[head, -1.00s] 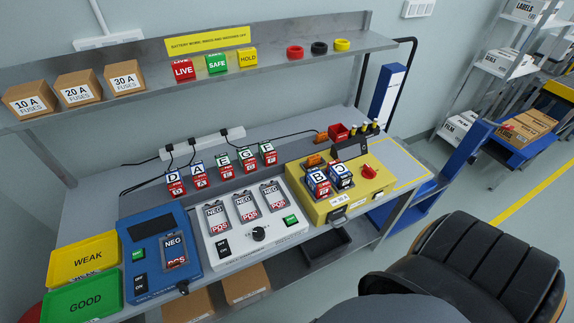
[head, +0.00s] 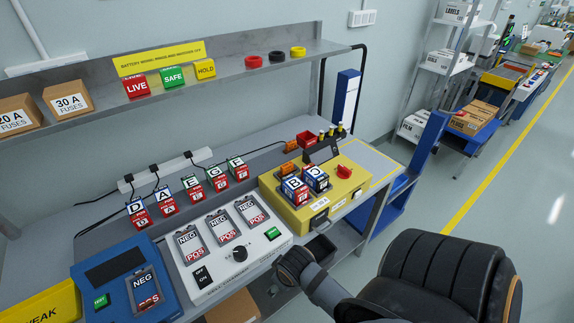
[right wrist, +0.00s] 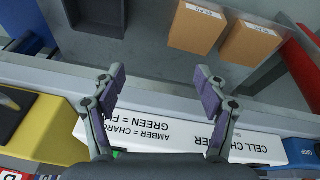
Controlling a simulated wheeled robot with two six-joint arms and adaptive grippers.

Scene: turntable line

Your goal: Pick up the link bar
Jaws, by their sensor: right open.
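I cannot make out a link bar for certain in either view. On the yellow box (head: 335,203) in the head view stand batteries B (head: 293,188) and C (head: 316,178), with a red knob (head: 344,172) and a dark upright piece with yellow-topped posts (head: 322,150) behind. My right gripper (right wrist: 160,77) is open and empty in the right wrist view, near the front edge of the bench and the white charger (right wrist: 180,125). In the head view my right arm reaches toward the bench front, its fingers not clear. My left gripper is not in view.
Batteries D, A, E, G and F stand in a row behind the white charger (head: 270,256). A blue tester (head: 95,270) is at its left. A dark bin (head: 318,250) sits below the bench front. Cardboard boxes (right wrist: 197,25) lie on the lower shelf.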

